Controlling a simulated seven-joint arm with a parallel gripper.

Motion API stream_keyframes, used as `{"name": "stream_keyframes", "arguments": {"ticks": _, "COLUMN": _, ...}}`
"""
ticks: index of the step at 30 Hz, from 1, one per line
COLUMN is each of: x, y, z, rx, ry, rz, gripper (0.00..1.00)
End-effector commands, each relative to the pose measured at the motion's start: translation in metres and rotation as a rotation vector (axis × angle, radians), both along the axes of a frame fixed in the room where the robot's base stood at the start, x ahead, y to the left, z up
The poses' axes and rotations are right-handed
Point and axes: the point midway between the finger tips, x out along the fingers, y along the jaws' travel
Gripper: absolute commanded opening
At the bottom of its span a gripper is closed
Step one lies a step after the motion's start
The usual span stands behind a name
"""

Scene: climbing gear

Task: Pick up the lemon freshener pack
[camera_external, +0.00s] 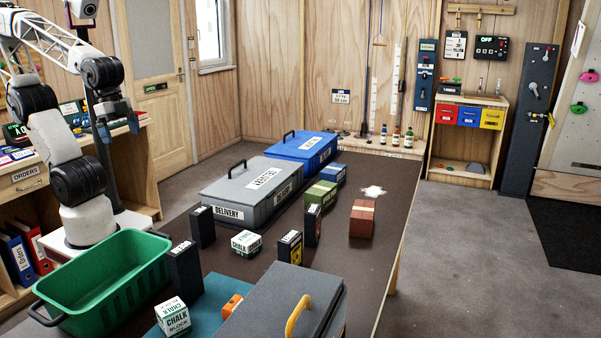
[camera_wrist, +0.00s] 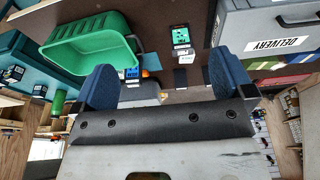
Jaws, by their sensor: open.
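Several dark upright packs stand on the table in the external view. One pack (camera_external: 290,248) right of the chalk block has a yellow patch on its side, and may be the lemon freshener; its print is too small to tell. Another pack (camera_external: 312,226) stands just behind it, one (camera_external: 202,227) stands by the delivery box, and one (camera_external: 185,268) by the green crate. My gripper (camera_external: 119,119) is up at the left, behind the green crate and well away from the packs. In the wrist view my gripper (camera_wrist: 165,84) is open, with nothing between its blue fingers.
The green crate (camera_external: 105,275) stands at the table's left edge. The grey delivery box (camera_external: 228,196), a blue box (camera_external: 290,148), a dark case (camera_external: 285,310) with a yellow handle, chalk blocks (camera_external: 246,243) and a red brick-like block (camera_external: 362,218) crowd the table. Its right side is clear.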

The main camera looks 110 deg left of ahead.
Motion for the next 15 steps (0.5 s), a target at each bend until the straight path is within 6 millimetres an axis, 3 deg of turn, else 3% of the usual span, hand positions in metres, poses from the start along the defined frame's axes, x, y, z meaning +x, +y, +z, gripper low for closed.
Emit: {"name": "stream_keyframes", "arguments": {"ticks": 15, "x": 0.0077, "y": 0.0008, "z": 0.0001, "rx": 0.012, "ry": -0.011, "rz": -0.034, "gripper": 1.00}}
